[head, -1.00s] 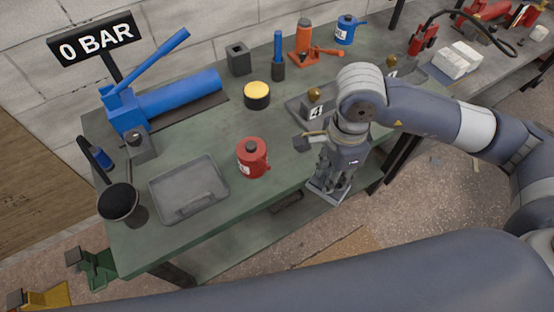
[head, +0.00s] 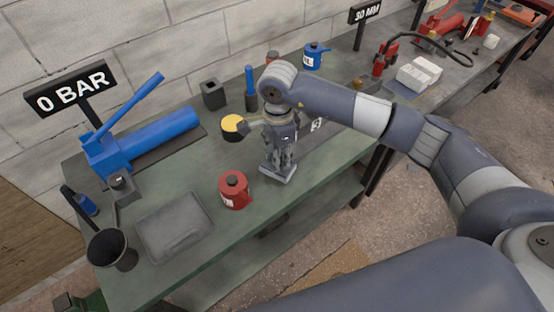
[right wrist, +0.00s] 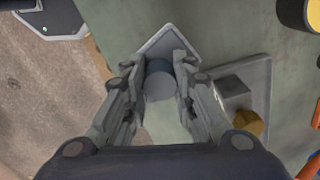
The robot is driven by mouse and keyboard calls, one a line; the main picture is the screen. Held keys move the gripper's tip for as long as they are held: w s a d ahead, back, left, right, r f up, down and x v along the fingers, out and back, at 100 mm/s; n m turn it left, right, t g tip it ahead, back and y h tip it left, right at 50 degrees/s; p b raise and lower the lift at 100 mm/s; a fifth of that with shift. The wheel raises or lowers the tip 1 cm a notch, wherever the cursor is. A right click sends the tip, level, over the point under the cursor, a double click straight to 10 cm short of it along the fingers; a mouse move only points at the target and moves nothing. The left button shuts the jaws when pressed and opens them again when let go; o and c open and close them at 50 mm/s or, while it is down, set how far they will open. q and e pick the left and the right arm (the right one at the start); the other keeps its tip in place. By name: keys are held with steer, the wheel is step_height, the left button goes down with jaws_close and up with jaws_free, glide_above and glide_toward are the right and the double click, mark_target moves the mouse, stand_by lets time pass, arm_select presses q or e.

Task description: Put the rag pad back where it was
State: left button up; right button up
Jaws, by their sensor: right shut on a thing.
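My right gripper (head: 279,165) points down over the front part of the green bench (head: 215,250). It is shut on the round grip of a flat grey square pad, which I take to be the rag pad (head: 277,175). In the right wrist view the pad (right wrist: 172,42) shows beyond the fingers, with its blue-grey round grip (right wrist: 160,85) between them. The pad is right of the red can (head: 234,190) and apart from it. I cannot tell how high it is above the bench. My left gripper is not in view.
A grey tray (head: 165,235), dark cup (head: 108,248) and blue pump (head: 150,138) stand on the left. A small tray with a brass-knobbed block (right wrist: 238,95) lies close to the pad. White folded pads (head: 418,78) lie farther right.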

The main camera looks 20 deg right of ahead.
steer(key=shift+w+f, duration=0.15)
steer(key=shift+w, duration=0.05)
step_height(320, 180, down, 3)
steer(key=shift+p, duration=0.8)
steer(key=shift+f+b, duration=0.3)
steer(key=o, duration=1)
steer(key=shift+o, duration=0.2)
steer(key=shift+r, duration=0.1)
steer(key=shift+r+p, duration=0.15)
steer(key=shift+p, duration=0.15)
steer(key=shift+w+r+b, duration=0.1)
steer(key=shift+r+b, duration=0.2)
steer(key=shift+r, duration=0.1)
step_height(320, 180, up, 11)
steer(key=b, duration=0.2)
steer(key=shift+b, duration=0.4)
